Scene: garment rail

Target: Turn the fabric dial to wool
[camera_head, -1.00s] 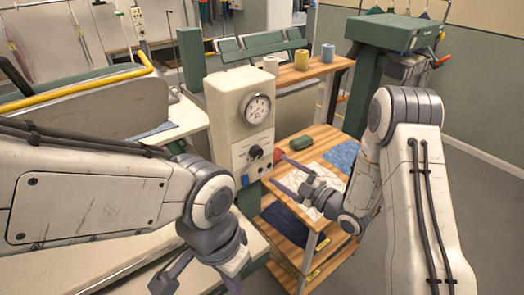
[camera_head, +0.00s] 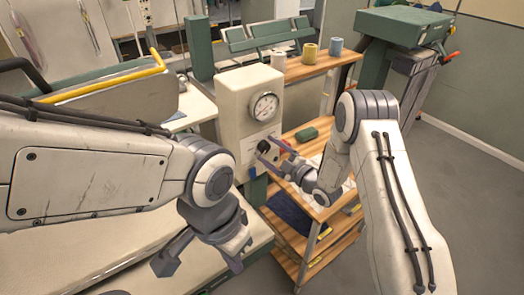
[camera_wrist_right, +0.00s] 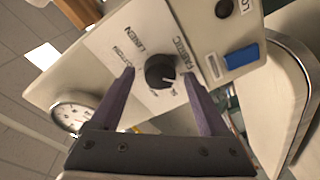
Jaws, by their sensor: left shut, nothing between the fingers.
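The fabric dial (camera_head: 264,147) is a black round knob on the front of a cream control box (camera_head: 234,96). In the right wrist view the dial (camera_wrist_right: 160,72) has a white pointer mark on its right side. The words LINEN and FABRIC show near it; other labels are too small to read surely. My right gripper (camera_head: 268,151) is at the panel, open, its fingertips on either side of the dial (camera_wrist_right: 159,78). Whether they touch it I cannot tell. My left gripper (camera_head: 203,256) is shut and empty, low in front of the box.
A round gauge (camera_head: 264,106) is above the dial. A blue switch (camera_wrist_right: 241,57) is beside the panel. A wooden shelf unit (camera_head: 318,238) with a green object (camera_head: 306,135) and folded cloth stands right of the box. Spools stand on the shelf behind. Floor at right is clear.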

